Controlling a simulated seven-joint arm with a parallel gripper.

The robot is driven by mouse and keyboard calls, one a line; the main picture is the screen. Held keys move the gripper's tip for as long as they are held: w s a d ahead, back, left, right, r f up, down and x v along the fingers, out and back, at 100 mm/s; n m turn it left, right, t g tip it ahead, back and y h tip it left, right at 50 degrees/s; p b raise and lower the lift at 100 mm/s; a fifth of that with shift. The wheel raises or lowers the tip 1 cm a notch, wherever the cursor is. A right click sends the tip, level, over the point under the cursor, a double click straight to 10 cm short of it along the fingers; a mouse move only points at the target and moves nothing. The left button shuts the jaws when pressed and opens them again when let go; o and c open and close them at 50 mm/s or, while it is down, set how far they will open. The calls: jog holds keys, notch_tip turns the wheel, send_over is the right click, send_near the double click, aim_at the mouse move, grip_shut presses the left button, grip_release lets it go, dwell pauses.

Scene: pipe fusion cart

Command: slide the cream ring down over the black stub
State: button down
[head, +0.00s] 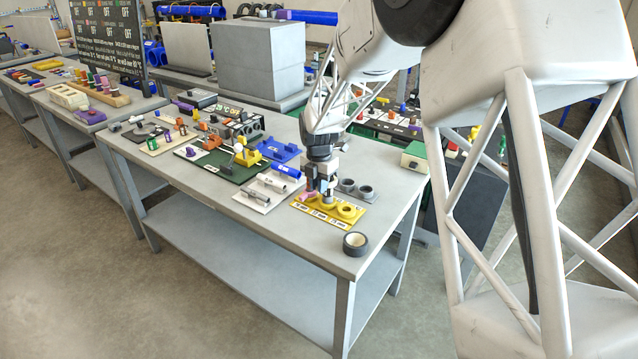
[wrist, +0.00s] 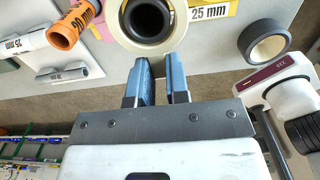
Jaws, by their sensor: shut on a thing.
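The cream ring (wrist: 192,40) is at the top of the wrist view, its upper part cut off by the frame. The black stub (wrist: 135,14) shows inside the ring's opening, with a dark hollow at its middle. I cannot tell whether the ring is around the stub or held above it. My gripper (wrist: 161,62) is shut on the ring's near wall, between its two blue fingers. In the head view my gripper (head: 321,186) points down over the yellow board (head: 333,221); the ring and stub are too small or hidden to make out there.
A dark grey ring (head: 355,243) lies near the table's front corner. White trays with pipes (head: 252,193) are left of the yellow board. Two grey fittings (head: 357,188) stand behind it.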

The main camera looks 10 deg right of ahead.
jog(key=shift+f, duration=0.2)
dwell(0.3)
jog(key=c, duration=1)
grip_release()
jog(key=shift+c, duration=0.2)
jog(key=shift+r, duration=0.1)
jog(key=shift+r, duration=3.8)
jog(key=shift+s, duration=0.1)
